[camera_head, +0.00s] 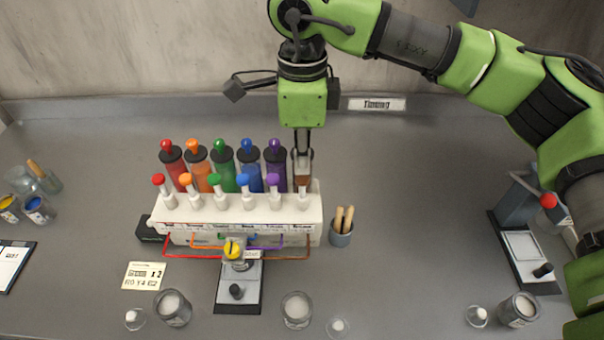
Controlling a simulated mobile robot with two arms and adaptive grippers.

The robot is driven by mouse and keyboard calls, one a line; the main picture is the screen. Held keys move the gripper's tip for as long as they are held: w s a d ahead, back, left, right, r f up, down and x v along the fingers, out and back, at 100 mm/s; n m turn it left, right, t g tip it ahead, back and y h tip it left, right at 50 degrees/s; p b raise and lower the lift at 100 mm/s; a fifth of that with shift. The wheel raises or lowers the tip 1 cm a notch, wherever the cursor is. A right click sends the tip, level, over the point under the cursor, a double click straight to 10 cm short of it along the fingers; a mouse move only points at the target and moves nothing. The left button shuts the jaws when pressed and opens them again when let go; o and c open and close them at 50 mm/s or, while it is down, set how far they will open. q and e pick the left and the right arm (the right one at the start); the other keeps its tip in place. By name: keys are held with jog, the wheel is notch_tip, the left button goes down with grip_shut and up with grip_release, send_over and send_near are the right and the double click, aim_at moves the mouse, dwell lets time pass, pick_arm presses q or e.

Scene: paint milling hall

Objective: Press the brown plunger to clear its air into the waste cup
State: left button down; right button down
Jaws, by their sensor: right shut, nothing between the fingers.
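My right gripper (302,142) points straight down, shut and empty, over the brown syringe (302,181) at the right end of the rack. The gripper covers its plunger top, so I cannot tell whether they touch. The other syringes have raised red, orange, green, blue and purple knobs. The white dispenser block (240,209) in front carries a row of valves with coloured tops. Coloured tubes run to a yellow-topped outlet (233,249). Jars stand at front left (172,309) and front middle (296,310); which is the waste cup is unclear. My left gripper is out of view.
A small stand with a black knob (238,291) lies below the outlet. A cup of wooden sticks (341,233) stands right of the block. A red-knobbed press (523,249) and another jar (519,310) stand at right.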

jog(key=shift+r, duration=0.15)
jog(key=shift+r+p, duration=1.3)
jog(key=shift+r, duration=1.15)
jog(key=shift+f, duration=0.15)
